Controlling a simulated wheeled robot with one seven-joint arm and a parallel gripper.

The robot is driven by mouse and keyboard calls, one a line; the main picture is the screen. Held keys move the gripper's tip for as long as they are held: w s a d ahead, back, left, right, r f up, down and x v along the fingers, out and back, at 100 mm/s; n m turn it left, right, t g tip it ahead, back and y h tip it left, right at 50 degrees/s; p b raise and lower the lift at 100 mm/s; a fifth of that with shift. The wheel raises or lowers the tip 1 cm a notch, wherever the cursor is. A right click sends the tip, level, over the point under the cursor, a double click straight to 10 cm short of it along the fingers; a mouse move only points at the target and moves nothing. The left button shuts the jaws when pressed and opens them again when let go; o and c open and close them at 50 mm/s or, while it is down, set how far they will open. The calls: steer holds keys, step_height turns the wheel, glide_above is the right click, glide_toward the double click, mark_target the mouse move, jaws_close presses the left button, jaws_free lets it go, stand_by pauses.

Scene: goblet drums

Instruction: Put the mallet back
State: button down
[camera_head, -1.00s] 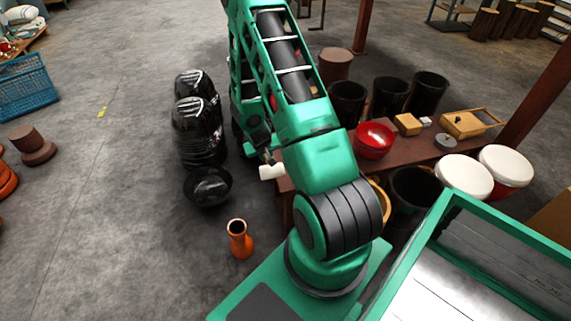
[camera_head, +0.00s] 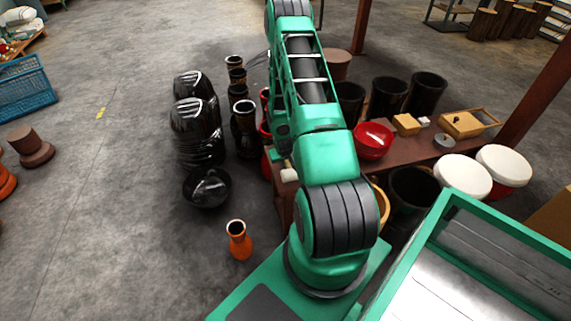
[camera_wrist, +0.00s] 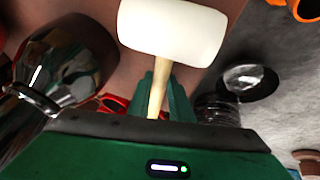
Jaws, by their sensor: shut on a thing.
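The mallet (camera_wrist: 173,33) has a white cylindrical head and a pale wooden handle. In the wrist view my gripper (camera_wrist: 163,100) is shut on the handle, with the head beyond the green fingers. In the head view the mallet's white head (camera_head: 289,175) shows just left of my arm, by the left end of the brown table (camera_head: 418,148). My arm hides most of my gripper and the handle there. A dark glossy vessel (camera_wrist: 70,60) is at the left in the wrist view, close to the mallet.
A red bowl (camera_head: 373,141), wooden boxes (camera_head: 462,124) and a small grey round thing (camera_head: 444,141) are on the table. Tall black drums stand behind it. Black goblet drums (camera_head: 245,128) and black-wrapped stacks (camera_head: 196,130) stand to the left. An orange vase-like drum (camera_head: 239,241) stands in front. The left floor is mostly clear.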

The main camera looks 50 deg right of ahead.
steer(key=shift+f, duration=0.85)
steer(key=c, duration=1.6)
jaws_free()
